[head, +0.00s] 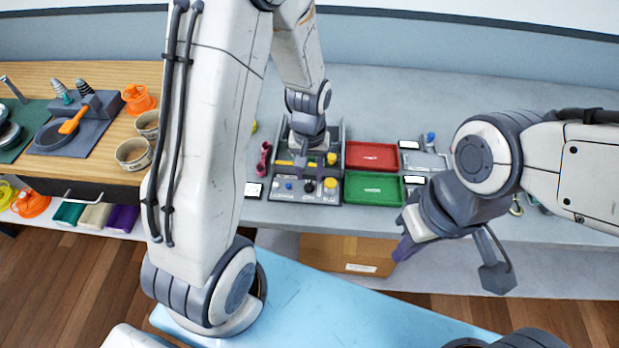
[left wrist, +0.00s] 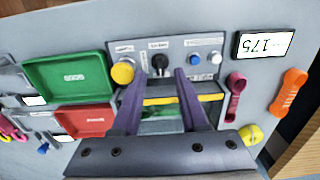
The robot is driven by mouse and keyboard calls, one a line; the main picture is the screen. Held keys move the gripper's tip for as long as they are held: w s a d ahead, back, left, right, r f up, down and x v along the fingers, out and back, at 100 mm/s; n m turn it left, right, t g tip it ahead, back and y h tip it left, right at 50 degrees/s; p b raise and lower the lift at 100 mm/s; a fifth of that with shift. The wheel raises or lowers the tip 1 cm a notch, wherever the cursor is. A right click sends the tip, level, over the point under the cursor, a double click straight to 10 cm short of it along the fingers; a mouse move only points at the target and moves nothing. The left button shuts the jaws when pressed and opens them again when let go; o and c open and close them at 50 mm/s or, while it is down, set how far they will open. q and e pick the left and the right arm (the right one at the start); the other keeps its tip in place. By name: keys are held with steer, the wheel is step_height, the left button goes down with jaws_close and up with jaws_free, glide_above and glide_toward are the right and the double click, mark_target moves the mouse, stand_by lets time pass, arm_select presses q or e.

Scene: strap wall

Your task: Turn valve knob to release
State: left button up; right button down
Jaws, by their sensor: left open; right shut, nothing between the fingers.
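A grey control panel (head: 285,197) on the bench carries several controls. A black knob (left wrist: 160,62) sits in its middle, with a large yellow knob (left wrist: 122,72) on one side and small blue and white buttons on the other. The black knob also shows in the head view (head: 309,187). My left gripper (left wrist: 160,77) is open over the panel, and the black knob appears between its purple fingertips in the left wrist view. I cannot tell whether they touch it. The panel labels are too small to read surely. My right gripper (head: 402,250) is shut and empty, off the bench's front edge.
A red tray (head: 372,156) and a green tray (head: 373,189) lie right of the panel. A cardboard box (head: 345,254) stands below.

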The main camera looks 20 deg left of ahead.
mark_target(309, 183)
arm_select(q)
steer(key=shift+f, duration=1.65)
steer(key=shift+c, duration=0.3)
jaws_close()
